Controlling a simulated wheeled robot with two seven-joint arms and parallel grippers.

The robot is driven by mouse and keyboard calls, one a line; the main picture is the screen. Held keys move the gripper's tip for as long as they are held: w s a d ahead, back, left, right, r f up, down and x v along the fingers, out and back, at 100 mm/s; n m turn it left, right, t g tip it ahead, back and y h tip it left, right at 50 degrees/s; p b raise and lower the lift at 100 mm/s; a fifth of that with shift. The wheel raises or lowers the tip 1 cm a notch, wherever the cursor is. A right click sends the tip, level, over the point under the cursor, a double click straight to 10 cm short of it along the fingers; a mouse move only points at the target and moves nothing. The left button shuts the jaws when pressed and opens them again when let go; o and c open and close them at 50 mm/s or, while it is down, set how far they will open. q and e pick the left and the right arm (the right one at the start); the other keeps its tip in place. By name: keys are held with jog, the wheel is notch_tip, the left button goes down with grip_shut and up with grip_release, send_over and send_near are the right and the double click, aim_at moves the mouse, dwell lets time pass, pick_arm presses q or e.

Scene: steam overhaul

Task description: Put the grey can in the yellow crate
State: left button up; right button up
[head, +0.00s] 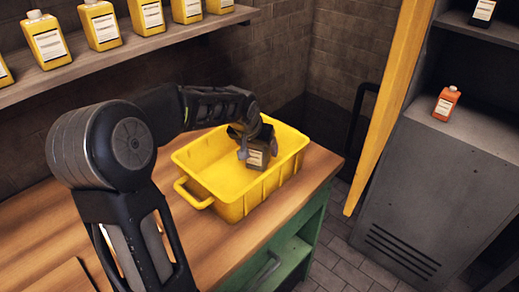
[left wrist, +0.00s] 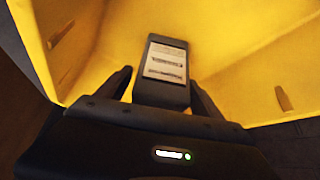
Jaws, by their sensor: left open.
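The yellow crate (head: 203,184) stands on the wooden workbench, its open top facing up. The grey can (head: 259,155), dark with a pale label, is inside the crate's outline near its right end. My left gripper (head: 249,143) reaches down into the crate at the can. In the left wrist view the can (left wrist: 163,92) sits between the two fingers of my left gripper (left wrist: 160,88), which are open, with the yellow crate wall (left wrist: 240,50) around it. Whether the can rests on the crate floor is hard to tell. My right gripper is not in view.
A wall shelf (head: 130,48) with several yellow bottles runs along the upper left. The wooden bench top (head: 225,232) is clear in front of the crate. A grey cabinet (head: 440,185) at the right carries an orange bottle (head: 446,103). A yellow upright panel (head: 390,100) stands between.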

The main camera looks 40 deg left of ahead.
pick_arm(q)
jog(key=v, duration=1)
jog(key=shift+c, duration=0.2)
dwell(1.2)
